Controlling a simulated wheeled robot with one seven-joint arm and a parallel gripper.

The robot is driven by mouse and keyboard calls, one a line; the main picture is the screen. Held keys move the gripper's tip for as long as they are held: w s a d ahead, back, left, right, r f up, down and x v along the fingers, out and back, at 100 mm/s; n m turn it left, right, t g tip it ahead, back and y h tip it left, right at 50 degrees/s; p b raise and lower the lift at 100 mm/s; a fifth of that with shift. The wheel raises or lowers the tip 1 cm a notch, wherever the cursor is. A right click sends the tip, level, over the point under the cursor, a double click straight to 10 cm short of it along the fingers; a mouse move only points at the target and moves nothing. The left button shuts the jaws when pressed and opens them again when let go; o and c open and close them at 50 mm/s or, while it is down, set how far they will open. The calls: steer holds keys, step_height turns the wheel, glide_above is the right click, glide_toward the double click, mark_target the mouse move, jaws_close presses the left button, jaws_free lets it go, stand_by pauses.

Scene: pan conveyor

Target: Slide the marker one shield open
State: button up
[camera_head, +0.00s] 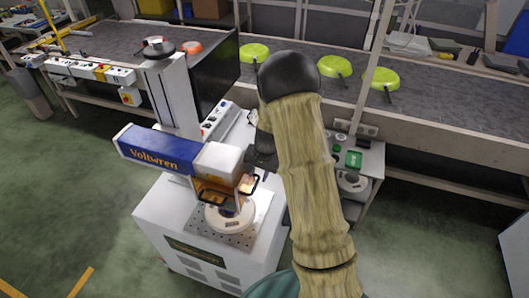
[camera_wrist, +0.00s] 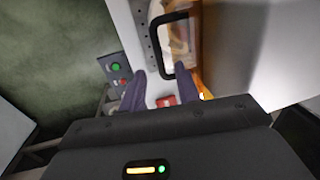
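The marker (camera_head: 155,150), a blue and white laser head labelled Voltwren, stands over a white cabinet. Below its head hangs an orange see-through shield (camera_head: 215,185), with a black bar handle (camera_head: 247,184) on the side toward my arm. My gripper (camera_head: 262,162) is just above and to the right of that handle, partly hidden by my arm. In the wrist view my gripper (camera_wrist: 166,78) has its two dark fingers spread and empty. The black handle (camera_wrist: 153,45) is just beyond the fingertips, and the orange shield (camera_wrist: 183,45) is behind it. I cannot tell whether a finger touches the handle.
A round white part (camera_head: 229,214) sits on the perforated plate (camera_head: 240,238) under the marker. A conveyor (camera_head: 440,105) with several green pans (camera_head: 333,67) runs behind. A side stand with a green button (camera_head: 354,159) is right of my arm.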

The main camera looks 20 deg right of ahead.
step_height(320, 180, up, 13)
steer(key=s+d+b, duration=0.1)
steer(key=b, duration=0.1)
steer(key=shift+s+d+b, duration=0.2)
steer(key=shift+d+b, duration=0.2)
steer(key=shift+s+f, duration=0.1)
steer(key=s+a+f+n+t+h+b, duration=0.1)
steer(key=s+n, duration=0.6)
steer(key=s, duration=1.2)
steer(key=shift+a+f+h+b, duration=0.3)
steer(key=shift+a+f+b, duration=0.35)
steer(key=shift+a+f, duration=0.3)
